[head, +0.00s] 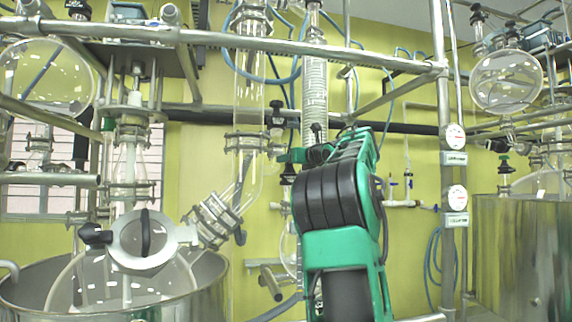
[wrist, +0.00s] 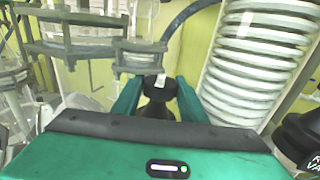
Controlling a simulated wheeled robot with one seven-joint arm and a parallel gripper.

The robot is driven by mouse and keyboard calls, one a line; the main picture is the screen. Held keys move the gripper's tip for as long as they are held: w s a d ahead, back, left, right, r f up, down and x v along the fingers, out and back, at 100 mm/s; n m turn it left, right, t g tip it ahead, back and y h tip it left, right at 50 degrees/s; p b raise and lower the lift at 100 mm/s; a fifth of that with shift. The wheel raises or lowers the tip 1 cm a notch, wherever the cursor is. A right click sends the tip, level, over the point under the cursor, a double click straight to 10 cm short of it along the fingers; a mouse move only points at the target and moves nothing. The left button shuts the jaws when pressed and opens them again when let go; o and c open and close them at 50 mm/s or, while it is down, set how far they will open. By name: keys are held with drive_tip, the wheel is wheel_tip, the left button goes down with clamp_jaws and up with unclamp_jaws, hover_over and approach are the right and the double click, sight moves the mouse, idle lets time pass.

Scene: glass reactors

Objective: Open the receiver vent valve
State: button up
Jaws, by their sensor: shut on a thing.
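My gripper (wrist: 157,98) shows in the wrist view as two green fingers shut around a black valve knob (wrist: 155,108) with a small pale label on top. The knob sits between the fingers, below a metal clamp flange. I cannot read the label, so I cannot confirm that it is the receiver vent valve. In the head view my green and black arm reaches up at the centre, and my gripper (head: 290,156) is small and partly hidden by the arm beside the glass column. The held knob cannot be made out clearly there.
A ribbed glass coil condenser (wrist: 255,55) stands close right of my gripper. Another black knob (wrist: 303,140) is at the lower right. Metal flanges (wrist: 90,35) are close at left. In the head view, a steel frame post (head: 448,200) with gauges stands right of my arm.

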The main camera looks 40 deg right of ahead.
drive_tip(key=shift+s+d+r, duration=0.1)
drive_tip(key=shift+s+d, duration=0.15)
drive_tip(key=shift+d, duration=0.05)
drive_tip(key=shift+n+y, duration=0.6)
drive_tip(key=shift+y, duration=0.3)
drive_tip(key=shift+w+r+n+y, duration=0.1)
drive_tip(key=shift+n+y, duration=0.4)
drive_tip(key=shift+y, duration=0.1)
drive_tip(key=shift+a+y, duration=0.2)
drive_tip(key=shift+y, duration=0.3)
drive_tip(key=o, duration=0.9)
drive_tip(key=shift+c, duration=0.2)
drive_tip(key=shift+a, duration=0.1)
drive_tip(key=shift+a+h, duration=0.1)
drive_tip(key=shift+h, duration=0.5)
drive_tip(key=shift+m+h, duration=0.3)
drive_tip(key=shift+m, duration=0.1)
drive_tip(key=shift+m+h, duration=0.5)
drive_tip(key=shift+h, duration=0.3)
